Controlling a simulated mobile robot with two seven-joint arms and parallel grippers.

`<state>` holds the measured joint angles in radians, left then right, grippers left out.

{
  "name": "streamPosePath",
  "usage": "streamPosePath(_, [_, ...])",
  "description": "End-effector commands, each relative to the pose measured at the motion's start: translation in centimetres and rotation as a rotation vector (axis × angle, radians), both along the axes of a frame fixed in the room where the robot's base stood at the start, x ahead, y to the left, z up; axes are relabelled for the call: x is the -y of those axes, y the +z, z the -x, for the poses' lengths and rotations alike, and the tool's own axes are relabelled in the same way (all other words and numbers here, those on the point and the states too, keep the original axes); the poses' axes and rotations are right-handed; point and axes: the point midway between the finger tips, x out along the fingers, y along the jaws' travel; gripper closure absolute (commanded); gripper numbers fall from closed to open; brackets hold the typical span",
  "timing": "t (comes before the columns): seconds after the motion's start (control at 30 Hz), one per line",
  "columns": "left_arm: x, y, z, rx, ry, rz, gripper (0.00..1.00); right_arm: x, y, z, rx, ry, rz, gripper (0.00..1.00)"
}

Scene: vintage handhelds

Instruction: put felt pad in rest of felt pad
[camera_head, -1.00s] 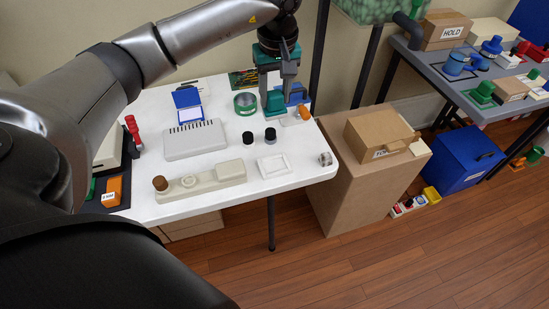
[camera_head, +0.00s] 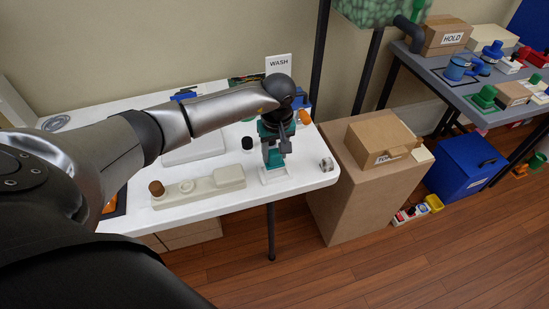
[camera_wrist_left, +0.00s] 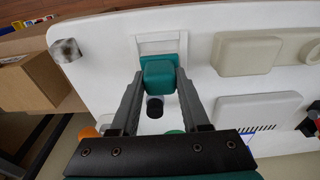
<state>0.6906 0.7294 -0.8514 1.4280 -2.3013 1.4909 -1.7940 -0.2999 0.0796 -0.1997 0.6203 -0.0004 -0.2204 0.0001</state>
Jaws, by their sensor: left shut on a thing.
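The teal felt pad (camera_head: 272,158) is held upright between the fingers of my left gripper (camera_head: 273,146). The pad also shows in the left wrist view (camera_wrist_left: 160,76), with a wider teal part beyond the block. The rest is a white square frame (camera_head: 274,178) near the table's front edge, directly under the pad. In the left wrist view the rest's rim (camera_wrist_left: 158,38) shows beyond the pad, which overlaps part of it. I cannot tell whether the pad touches the rest. My right gripper is not in view.
A long beige base (camera_head: 205,186) with a brown knob lies left of the rest. A black round knob (camera_head: 247,143) stands behind it. A small metallic piece (camera_head: 327,164) is at the table's right edge, with a cardboard box (camera_head: 378,143) beyond. A WASH sign (camera_head: 278,64) stands at the back.

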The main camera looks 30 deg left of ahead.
Motion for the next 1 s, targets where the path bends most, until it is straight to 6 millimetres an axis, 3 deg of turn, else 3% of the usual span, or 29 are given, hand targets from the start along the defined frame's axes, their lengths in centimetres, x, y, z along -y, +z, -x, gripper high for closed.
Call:
streamPosePath(0.1, [0.0,-1.9,0.0,-0.002,0.001,0.001,1.00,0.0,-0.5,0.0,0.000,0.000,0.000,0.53])
streamPosePath(0.5, [0.0,-2.4,0.0,0.001,0.000,-0.001,1.00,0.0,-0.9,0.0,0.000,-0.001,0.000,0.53])
streamPosePath(0.53, [0.0,-2.4,0.0,0.000,0.000,0.000,0.52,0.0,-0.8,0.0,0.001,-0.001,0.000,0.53])
streamPosePath(0.77, [0.0,-2.3,0.0,-0.001,0.000,-0.001,0.26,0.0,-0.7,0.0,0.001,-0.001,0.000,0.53])
streamPosePath(1.0, [0.0,-2.3,0.0,-0.001,0.000,-0.001,0.24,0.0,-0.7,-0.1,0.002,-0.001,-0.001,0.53])
